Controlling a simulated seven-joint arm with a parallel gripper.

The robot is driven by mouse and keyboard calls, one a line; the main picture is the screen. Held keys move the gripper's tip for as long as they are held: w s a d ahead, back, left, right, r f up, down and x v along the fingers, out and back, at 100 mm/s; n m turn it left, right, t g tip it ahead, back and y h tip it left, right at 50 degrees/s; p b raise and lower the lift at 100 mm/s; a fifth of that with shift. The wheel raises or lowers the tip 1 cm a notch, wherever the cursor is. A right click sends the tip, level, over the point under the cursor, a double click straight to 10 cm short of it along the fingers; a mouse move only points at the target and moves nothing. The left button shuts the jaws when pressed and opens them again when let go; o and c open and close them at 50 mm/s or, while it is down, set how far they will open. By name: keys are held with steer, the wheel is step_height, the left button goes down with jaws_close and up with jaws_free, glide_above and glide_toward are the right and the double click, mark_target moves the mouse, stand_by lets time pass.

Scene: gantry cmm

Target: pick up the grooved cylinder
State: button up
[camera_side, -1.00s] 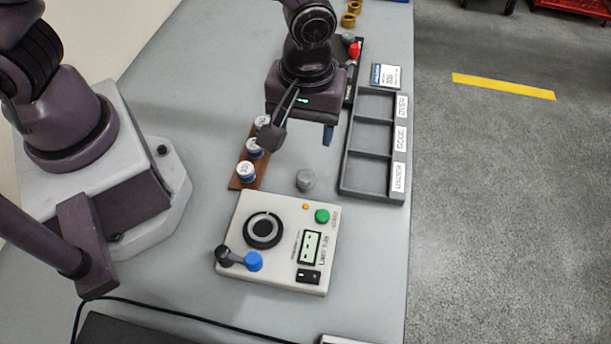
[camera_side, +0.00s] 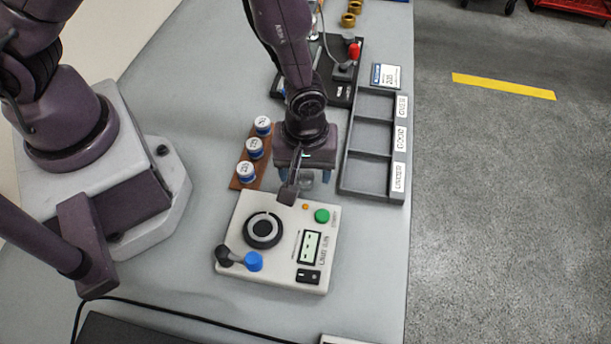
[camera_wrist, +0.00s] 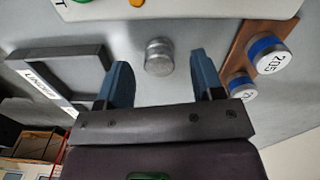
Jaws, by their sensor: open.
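The grooved cylinder (camera_wrist: 159,57) is a short grey metal piece standing on the grey table. In the wrist view it lies just beyond my fingertips and between their lines, with a gap to both. In the side view the cylinder (camera_side: 307,181) is partly hidden under my gripper (camera_side: 304,176). My gripper points down over it with jaws apart. The two blue fingers of my gripper (camera_wrist: 160,72) hold nothing in the wrist view.
A control box (camera_side: 240,273) with knob and buttons stands close in front of the cylinder. A three-compartment tray (camera_side: 372,193) is to the right. A brown strip (camera_side: 262,165) with three blue-and-white cylinders is to the left. Bare table lies beside the box (camera_side: 370,250).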

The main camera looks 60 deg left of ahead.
step_height(320, 180, down, 2)
steer(key=shift+f, duration=0.1)
steer(key=c, duration=1)
